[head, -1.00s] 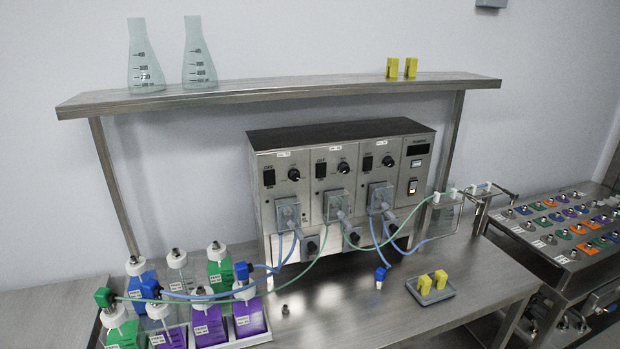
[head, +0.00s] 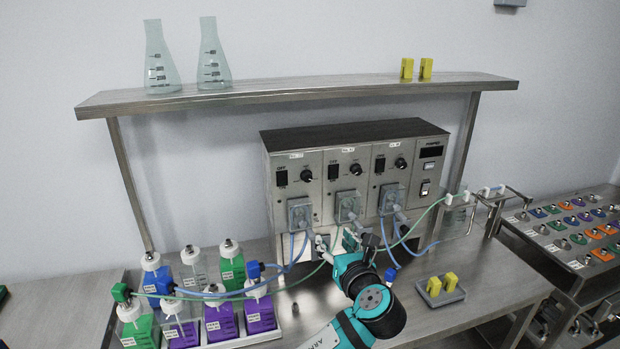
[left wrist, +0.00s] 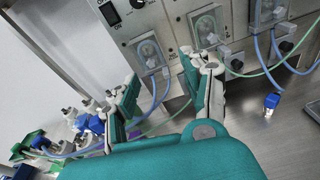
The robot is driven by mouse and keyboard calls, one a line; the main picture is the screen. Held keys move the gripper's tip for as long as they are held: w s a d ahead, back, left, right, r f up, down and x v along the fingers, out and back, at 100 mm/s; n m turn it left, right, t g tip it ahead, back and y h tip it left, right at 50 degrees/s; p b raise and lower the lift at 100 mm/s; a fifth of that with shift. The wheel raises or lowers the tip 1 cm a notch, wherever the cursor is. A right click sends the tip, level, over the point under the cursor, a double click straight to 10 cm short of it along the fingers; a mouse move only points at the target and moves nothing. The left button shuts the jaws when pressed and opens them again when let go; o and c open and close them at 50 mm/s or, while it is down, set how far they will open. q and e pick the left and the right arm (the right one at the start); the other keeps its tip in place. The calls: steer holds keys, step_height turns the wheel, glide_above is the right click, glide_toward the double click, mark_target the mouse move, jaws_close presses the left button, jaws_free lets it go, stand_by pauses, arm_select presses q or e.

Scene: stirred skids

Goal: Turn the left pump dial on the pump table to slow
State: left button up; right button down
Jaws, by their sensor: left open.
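The pump unit (head: 345,135) stands on the steel pump table (head: 400,325), with three pump panels side by side. The left pump dial (head: 307,176) is a round black knob on the upper part of the left panel, right of a black switch; its setting is too small to read. In the left wrist view the dial (left wrist: 137,3) is cut by the top edge. My left gripper (head: 334,242) is in front of the unit's lower part, below the dial and apart from it. In the left wrist view its fingers (left wrist: 163,98) are spread with nothing between them. My right gripper is not in view.
Blue and green tubes run from the pump heads (head: 300,214) across the front. Bottles with coloured contents (head: 230,270) stand in a tray at left. A grey tray (head: 440,296) with yellow blocks is at right.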

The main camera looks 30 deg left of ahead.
arm_select(q)
step_height(320, 180, up, 6)
steer(key=m+y, duration=0.2)
steer(key=p, duration=0.5)
glide_toward(308, 179)
steer(key=x, duration=0.8)
steer(key=shift+r, duration=0.1)
steer(key=shift+w+a, duration=0.35)
steer(key=shift+a, duration=0.05)
jaws_close()
